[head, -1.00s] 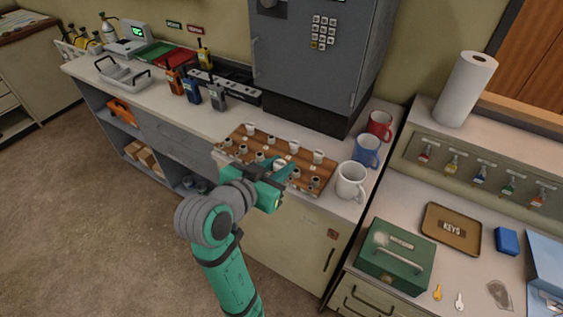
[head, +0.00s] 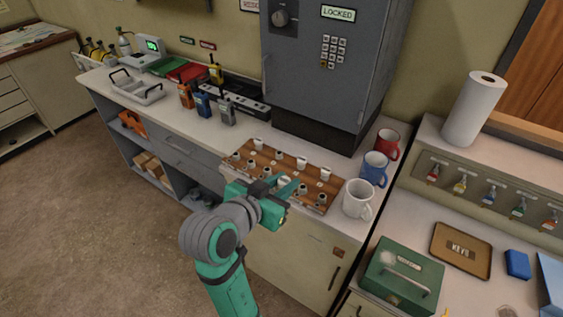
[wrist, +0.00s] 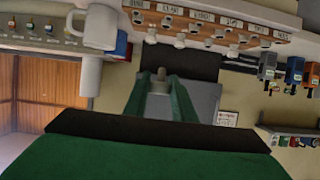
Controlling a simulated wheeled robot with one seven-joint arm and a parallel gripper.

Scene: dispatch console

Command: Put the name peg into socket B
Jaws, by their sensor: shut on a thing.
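My gripper (head: 285,185) is shut on a pale peg, the name peg (wrist: 159,86), which shows between the two green fingers in the wrist view. In the head view my gripper is at the front of the wooden peg board (head: 243,158), and I cannot tell its height above it. The board carries white-topped pegs along its back and grey sockets in front. The wrist view shows the board (wrist: 232,33) upside down at the top, with small labels. I cannot make out which socket is B.
A white mug (head: 357,199), a blue mug (head: 374,169) and a red mug (head: 387,144) stand right of the board. The grey safe (head: 325,75) rises behind it. Radios (head: 203,103) stand to the left. Some bare counter lies between radios and board.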

